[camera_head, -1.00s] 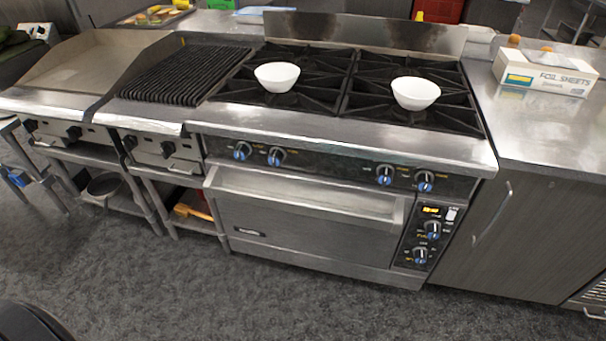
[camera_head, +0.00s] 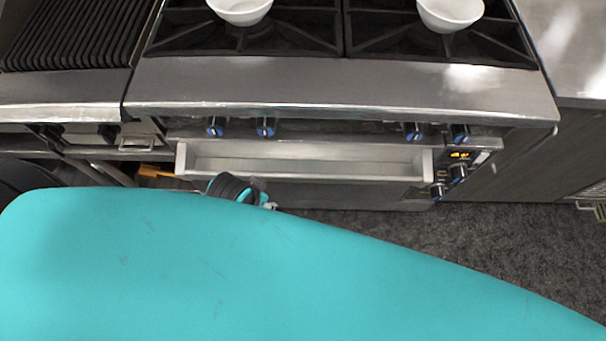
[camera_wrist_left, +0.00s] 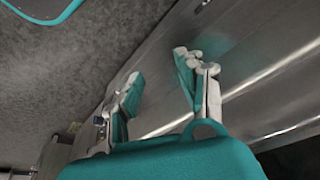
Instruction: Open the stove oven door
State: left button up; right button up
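The stove's oven door (camera_head: 335,194) is a steel panel under the knob row, and it looks shut. Its wide pale handle bar (camera_head: 310,169) runs along the door's top. My left gripper (camera_head: 268,203) is just below the left part of the handle bar, mostly hidden by my teal arm. In the left wrist view my left gripper (camera_wrist_left: 160,70) has its two fingers spread with nothing between them. A steel front (camera_wrist_left: 165,100) lies beyond the fingers. I cannot tell whether the fingers touch the handle. My right gripper is not seen.
Two white bowls (camera_head: 240,8) (camera_head: 450,10) sit on the burners. Blue-ringed knobs (camera_head: 266,127) line the front above the handle, with more knobs (camera_head: 457,172) right of the door. Grey floor (camera_head: 500,240) is open at lower right.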

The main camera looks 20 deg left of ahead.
pick_arm(q)
jog(key=m+t, duration=0.1)
send_near(298, 175)
jog(key=s+a, duration=0.4)
jog(key=w+d+r+m+h, duration=0.3)
jog(key=d+r+m, duration=0.1)
jog(key=r+m, duration=0.15)
jog(key=w+a+f+m+g, duration=0.1)
jog(key=a+f+m, duration=0.1)
jog(key=a+m, duration=0.3)
jog(key=shift+m, duration=0.25)
jog(key=x, duration=0.5)
jog(key=b+x, duration=0.1)
jog(key=x, duration=0.5)
jog(key=d+x, duration=0.1)
jog(key=x, duration=0.5)
jog(key=shift+s+d, duration=0.1)
jog(key=shift+s, duration=0.1)
grip_shut()
